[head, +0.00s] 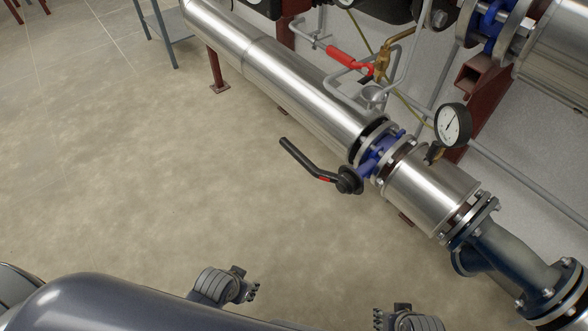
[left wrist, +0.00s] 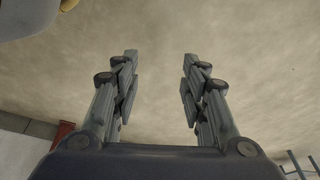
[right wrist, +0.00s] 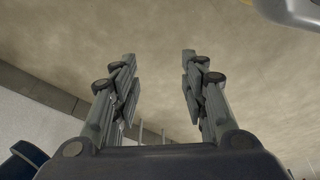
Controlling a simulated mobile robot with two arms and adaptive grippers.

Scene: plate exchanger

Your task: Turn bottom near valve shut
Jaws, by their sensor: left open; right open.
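A valve with a black lever handle (head: 300,158) sits on the lower steel pipe in the head view. Its blue body (head: 378,157) is clamped between flanges, and the lever sticks out from the pipe towards the upper left. A small red mark shows on the lever near its black hub (head: 348,180). My left gripper (head: 252,284) is low in the head view, well below the lever; its fingers are apart and empty in the left wrist view (left wrist: 160,75). My right gripper (head: 379,318) is at the bottom edge, open and empty in the right wrist view (right wrist: 158,75).
The silver pipe (head: 300,85) runs diagonally, with a dark blue flanged elbow (head: 515,262) at lower right. A pressure gauge (head: 452,124) stands above the valve. A red-handled small valve (head: 350,62) is further up. The concrete floor (head: 160,170) left of the lever is clear.

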